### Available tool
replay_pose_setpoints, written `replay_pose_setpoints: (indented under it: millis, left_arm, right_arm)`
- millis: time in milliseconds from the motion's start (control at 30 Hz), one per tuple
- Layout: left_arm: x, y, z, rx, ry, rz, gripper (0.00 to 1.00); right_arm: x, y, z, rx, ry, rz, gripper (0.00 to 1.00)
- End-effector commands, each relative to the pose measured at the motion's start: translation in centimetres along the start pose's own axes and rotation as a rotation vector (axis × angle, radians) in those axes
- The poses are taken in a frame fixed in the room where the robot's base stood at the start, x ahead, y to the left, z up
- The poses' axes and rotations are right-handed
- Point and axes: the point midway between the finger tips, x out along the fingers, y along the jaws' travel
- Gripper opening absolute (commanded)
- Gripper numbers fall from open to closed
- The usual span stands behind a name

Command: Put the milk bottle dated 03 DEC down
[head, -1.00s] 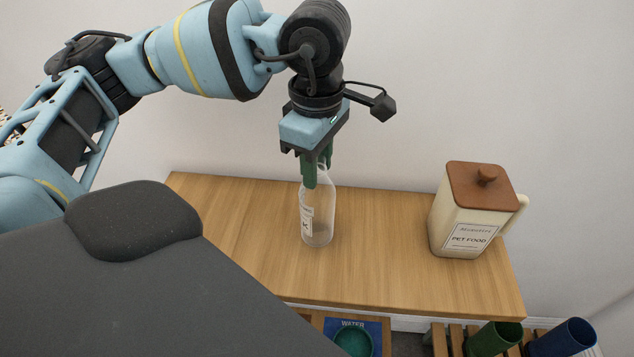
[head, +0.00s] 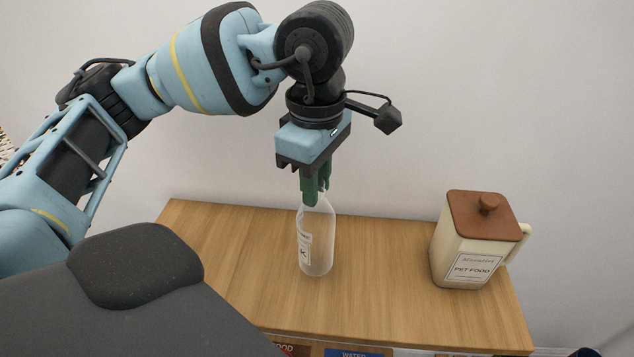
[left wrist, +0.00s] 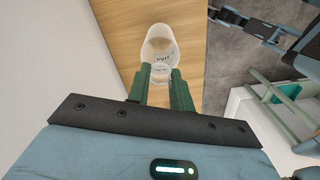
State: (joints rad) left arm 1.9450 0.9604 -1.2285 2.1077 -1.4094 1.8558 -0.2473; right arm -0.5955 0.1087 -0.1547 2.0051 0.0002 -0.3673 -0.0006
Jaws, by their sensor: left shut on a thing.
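The milk bottle (head: 317,240) is clear with a white label on its side, whose date I cannot read. It is upright over the wooden cabinet top (head: 240,270); whether its base touches the wood I cannot tell. My left gripper (head: 316,196) points down and is shut on the bottle's neck. In the left wrist view the bottle (left wrist: 158,44) shows between the green fingers (left wrist: 161,75).
A cream pet food jar (head: 470,245) with a brown lid and a handle stands at the right end of the top. The wood to the left of the bottle and between bottle and jar is clear. A pale wall rises behind.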

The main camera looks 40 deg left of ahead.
Motion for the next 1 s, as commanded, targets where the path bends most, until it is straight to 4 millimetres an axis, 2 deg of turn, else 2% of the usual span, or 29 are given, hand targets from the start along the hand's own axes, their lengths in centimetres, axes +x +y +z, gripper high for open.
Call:
replay_pose_setpoints:
  millis: [267, 700, 1000]
  left_arm:
    - [-0.4, -3.0, 1.3, 0.004, -0.001, 0.005, 0.00]
    - [-1.3, -11.3, 4.7, 0.004, -0.002, 0.008, 0.00]
    - [-1.5, -13.7, 5.7, -0.001, -0.002, 0.005, 0.00]
  right_arm:
    - [0.1, 0.0, 0.2, 0.001, -0.004, -0.001, 0.36]
    - [0.2, -0.1, 0.5, 0.001, -0.008, -0.001, 0.36]
    - [0.2, -0.1, 0.4, 0.002, -0.006, -0.001, 0.36]
